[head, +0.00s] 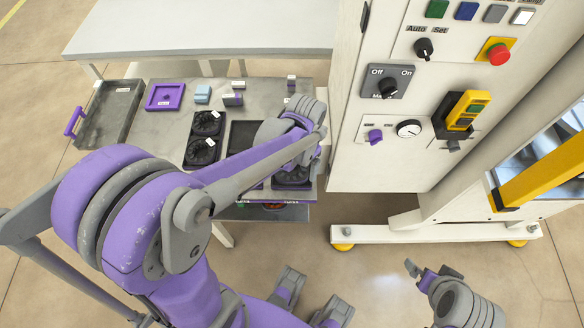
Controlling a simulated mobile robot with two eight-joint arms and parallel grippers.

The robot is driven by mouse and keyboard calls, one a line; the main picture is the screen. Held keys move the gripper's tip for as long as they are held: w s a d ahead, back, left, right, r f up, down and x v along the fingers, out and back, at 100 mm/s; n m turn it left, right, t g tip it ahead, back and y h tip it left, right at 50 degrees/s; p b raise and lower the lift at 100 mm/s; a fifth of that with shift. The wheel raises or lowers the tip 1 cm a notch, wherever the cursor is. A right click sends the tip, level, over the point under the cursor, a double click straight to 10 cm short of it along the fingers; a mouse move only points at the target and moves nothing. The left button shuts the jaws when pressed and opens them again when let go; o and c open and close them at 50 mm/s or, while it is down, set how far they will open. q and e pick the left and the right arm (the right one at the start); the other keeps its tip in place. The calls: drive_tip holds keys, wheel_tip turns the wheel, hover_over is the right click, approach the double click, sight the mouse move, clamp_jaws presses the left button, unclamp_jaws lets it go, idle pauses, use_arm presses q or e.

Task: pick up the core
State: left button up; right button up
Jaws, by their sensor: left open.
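Black ring-shaped cores lie in dark trays on the grey worktable. Two cores, one at the back (207,123) and one nearer (200,151), sit in the left black tray with white tags on them. Another core (292,176) is partly visible in the right tray, beneath my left arm. My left gripper (293,150) is over this right tray, close above that core. My forearm and wrist hide most of its fingers, and I cannot see whether it touches the core. My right gripper (430,275) hangs at the lower right, over the floor and away from the table.
The worktable (165,125) also holds a purple tray (165,97), a light blue block (202,93) and a grey bin (108,115) with a purple handle. The control cabinet (345,150) stands close on the right of my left gripper.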

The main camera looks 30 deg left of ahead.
sight(301, 174)
use_arm(q)
wheel_tip(301, 174, down, 4)
drive_tip(key=shift+a+f, duration=0.1)
clamp_jaws()
idle(0.5)
idle(1.0)
